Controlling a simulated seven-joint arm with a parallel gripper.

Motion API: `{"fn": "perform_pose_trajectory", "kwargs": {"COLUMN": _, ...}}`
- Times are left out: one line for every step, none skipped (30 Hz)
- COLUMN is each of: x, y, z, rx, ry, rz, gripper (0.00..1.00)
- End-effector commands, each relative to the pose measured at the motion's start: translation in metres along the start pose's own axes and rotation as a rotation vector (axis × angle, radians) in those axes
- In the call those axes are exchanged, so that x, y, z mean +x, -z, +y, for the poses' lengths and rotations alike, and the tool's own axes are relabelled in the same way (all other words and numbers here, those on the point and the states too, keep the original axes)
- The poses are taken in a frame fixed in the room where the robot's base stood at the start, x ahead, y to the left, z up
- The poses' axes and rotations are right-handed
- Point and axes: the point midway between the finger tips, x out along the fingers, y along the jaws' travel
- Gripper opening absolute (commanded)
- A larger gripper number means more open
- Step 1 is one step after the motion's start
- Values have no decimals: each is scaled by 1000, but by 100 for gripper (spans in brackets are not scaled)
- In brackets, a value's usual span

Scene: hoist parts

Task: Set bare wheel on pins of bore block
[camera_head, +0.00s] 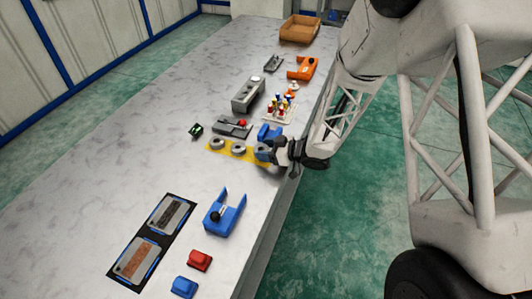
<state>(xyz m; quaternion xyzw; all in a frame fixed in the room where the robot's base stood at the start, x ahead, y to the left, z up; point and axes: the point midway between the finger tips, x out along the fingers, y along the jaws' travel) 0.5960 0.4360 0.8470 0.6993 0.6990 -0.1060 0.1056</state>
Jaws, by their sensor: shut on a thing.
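Two grey ring-shaped wheels, one at the left (217,143) and one in the middle (238,149), lie on a yellow strip (227,153). My gripper (267,150) is low at the strip's right end, shut on a third grey wheel (261,152), which its fingers partly hide. Whether that wheel still touches the strip cannot be told. A long grey block (248,95) stands farther back and a flat grey block with a red knob (232,126) lies just behind the strip. Which one is the bore block, and its pins, are too small to tell.
A blue block (268,132) stands close behind my gripper. A white rack of coloured pegs (279,107) and an orange bracket (302,67) are farther back. A blue bracket (225,212) and a black-framed tray (155,240) are in front. The table's left side is clear.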

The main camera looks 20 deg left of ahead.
Motion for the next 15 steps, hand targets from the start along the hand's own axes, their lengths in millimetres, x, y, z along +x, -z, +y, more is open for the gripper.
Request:
{"fn": "perform_pose_trajectory", "kwargs": {"x": 2, "y": -5, "z": 0, "rx": 1, "ry": 0, "rz": 0, "gripper": 25}}
{"fn": "perform_pose_trajectory", "kwargs": {"x": 3, "y": -8, "z": 0, "rx": 1, "ry": 0, "rz": 0, "gripper": 25}}
{"fn": "perform_pose_trajectory", "kwargs": {"x": 4, "y": -11, "z": 0, "rx": 1, "ry": 0, "rz": 0, "gripper": 25}}
{"fn": "perform_pose_trajectory", "kwargs": {"x": 4, "y": -13, "z": 0, "rx": 1, "ry": 0, "rz": 0, "gripper": 25}}
{"fn": "perform_pose_trajectory", "kwargs": {"x": 4, "y": -14, "z": 0, "rx": 0, "ry": 0, "rz": 0, "gripper": 25}}
{"fn": "perform_pose_trajectory", "kwargs": {"x": 5, "y": -15, "z": 0, "rx": 0, "ry": 0, "rz": 0, "gripper": 25}}
{"fn": "perform_pose_trajectory", "kwargs": {"x": 5, "y": -16, "z": 0, "rx": -1, "ry": 0, "rz": 0, "gripper": 25}}
{"fn": "perform_pose_trajectory", "kwargs": {"x": 5, "y": -16, "z": 0, "rx": -1, "ry": 0, "rz": 0, "gripper": 25}}
{"fn": "perform_pose_trajectory", "kwargs": {"x": 5, "y": -16, "z": 0, "rx": -1, "ry": 0, "rz": 0, "gripper": 25}}
{"fn": "perform_pose_trajectory", "kwargs": {"x": 5, "y": -16, "z": 0, "rx": -1, "ry": 0, "rz": 1, "gripper": 25}}
{"fn": "perform_pose_trajectory", "kwargs": {"x": 5, "y": -16, "z": 0, "rx": -1, "ry": 0, "rz": 1, "gripper": 25}}
{"fn": "perform_pose_trajectory", "kwargs": {"x": 5, "y": -16, "z": 0, "rx": -1, "ry": 0, "rz": 1, "gripper": 25}}
{"fn": "perform_pose_trajectory", "kwargs": {"x": 5, "y": -16, "z": 0, "rx": -1, "ry": 0, "rz": 1, "gripper": 25}}
{"fn": "perform_pose_trajectory", "kwargs": {"x": 5, "y": -16, "z": 0, "rx": -1, "ry": 0, "rz": 1, "gripper": 25}}
{"fn": "perform_pose_trajectory", "kwargs": {"x": 5, "y": -16, "z": 0, "rx": -1, "ry": 0, "rz": 1, "gripper": 25}}
